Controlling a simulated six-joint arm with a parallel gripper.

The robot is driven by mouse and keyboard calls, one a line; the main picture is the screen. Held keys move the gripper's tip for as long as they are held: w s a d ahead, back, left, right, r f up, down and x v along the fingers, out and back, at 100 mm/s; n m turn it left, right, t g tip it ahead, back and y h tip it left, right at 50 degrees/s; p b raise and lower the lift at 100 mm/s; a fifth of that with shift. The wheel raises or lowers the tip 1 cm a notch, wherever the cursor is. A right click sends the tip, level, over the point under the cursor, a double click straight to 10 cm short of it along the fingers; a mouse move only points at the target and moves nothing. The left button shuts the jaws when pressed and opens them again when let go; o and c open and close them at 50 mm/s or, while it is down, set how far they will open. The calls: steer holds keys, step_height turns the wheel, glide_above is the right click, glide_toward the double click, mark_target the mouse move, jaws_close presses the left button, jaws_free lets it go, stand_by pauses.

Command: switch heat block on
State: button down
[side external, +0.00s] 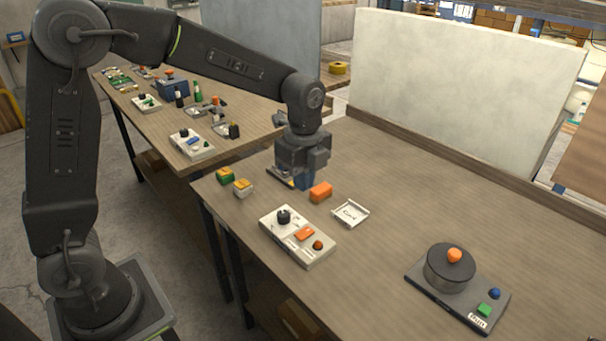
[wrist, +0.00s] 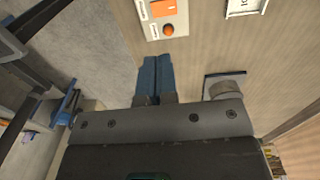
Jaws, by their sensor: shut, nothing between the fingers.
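No part is clearly labelled as the heat block. A white control box (side external: 297,237) with a black knob (side external: 284,216), an orange rectangular switch (side external: 304,233) and a round orange-red button (side external: 318,245) lies on the near table. In the wrist view, the box's end shows at the top with the orange switch (wrist: 163,8) and round button (wrist: 168,30). My gripper (side external: 305,184) has blue fingers, shut and empty, behind the box and apart from it. The fingers (wrist: 158,58) also show in the wrist view. Whether the switch is on cannot be told.
A white labelled tray (side external: 350,213) lies right of the box. Two small yellow-topped blocks (side external: 225,175) (side external: 243,188) stand left. A dark plate (side external: 420,283) with a cylinder is at front right. A pale panel (side external: 455,90) stands behind.

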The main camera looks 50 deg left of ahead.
mark_target(307, 229)
steer(key=shift+r, duration=0.5)
steer(key=shift+w+a, duration=0.1)
steer(key=shift+w, duration=0.6)
step_height(307, 229, down, 14)
steer(key=shift+r, duration=0.1)
stand_by(0.3)
